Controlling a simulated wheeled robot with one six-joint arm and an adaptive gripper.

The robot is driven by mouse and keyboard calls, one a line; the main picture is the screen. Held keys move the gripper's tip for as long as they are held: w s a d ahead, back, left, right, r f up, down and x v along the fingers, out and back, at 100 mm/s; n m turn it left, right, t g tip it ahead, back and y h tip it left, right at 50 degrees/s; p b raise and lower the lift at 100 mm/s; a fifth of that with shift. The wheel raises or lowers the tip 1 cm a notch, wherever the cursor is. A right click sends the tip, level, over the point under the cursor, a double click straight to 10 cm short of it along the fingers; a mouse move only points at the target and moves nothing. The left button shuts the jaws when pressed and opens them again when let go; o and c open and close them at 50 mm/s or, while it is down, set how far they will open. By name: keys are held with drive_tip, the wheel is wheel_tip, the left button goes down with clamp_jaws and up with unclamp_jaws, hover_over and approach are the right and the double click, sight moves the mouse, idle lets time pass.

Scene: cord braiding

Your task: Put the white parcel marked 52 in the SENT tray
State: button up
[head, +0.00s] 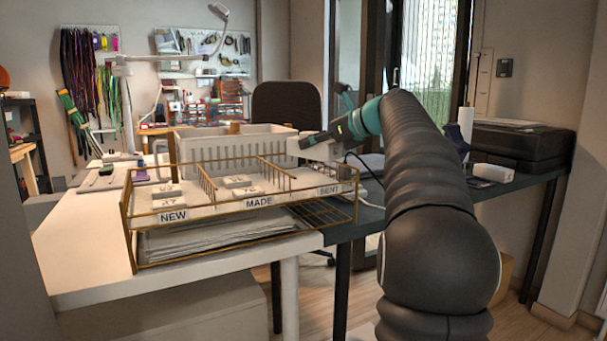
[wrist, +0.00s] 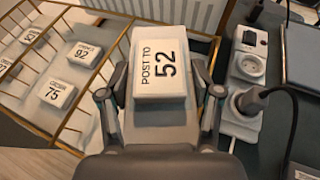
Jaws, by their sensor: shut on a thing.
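The white parcel marked 52 (wrist: 160,68) is between the two fingers of my gripper (wrist: 160,97) in the wrist view, its "POST TO 52" face toward the camera. In the head view my gripper (head: 322,138) is above the right end of the wire rack, with a white block by it. The SENT tray (head: 330,190) is the right compartment of that rack. The part of it that I see looks empty; the parcel and gripper hide some of it in the wrist view.
The MADE tray (head: 259,202) holds white parcels, including 92 (wrist: 84,54) and 75 (wrist: 58,93). The NEW tray (head: 173,216) holds more. A white slatted bin (head: 235,143) stands behind the rack. A power strip with a plug (wrist: 245,80) lies right of the rack. A printer (head: 520,145) stands far right.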

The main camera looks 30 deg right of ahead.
sight(304, 157)
drive_tip(key=a+f, duration=0.1)
drive_tip(key=w+a, duration=0.1)
drive_tip(key=shift+a+f+b, duration=0.3)
drive_tip(key=shift+a+f, duration=0.05)
drive_tip(key=shift+f, duration=0.05)
drive_tip(key=shift+f+b, duration=0.8)
drive_tip(key=shift+f, duration=1.15)
drive_tip(key=shift+f, duration=0.15)
drive_tip(key=o, duration=1.2)
drive_tip(key=shift+c, duration=0.2)
drive_tip(key=shift+r, duration=0.2)
drive_tip(key=p+v, duration=0.1)
drive_tip(key=v, duration=1.1)
drive_tip(key=shift+f, duration=0.1)
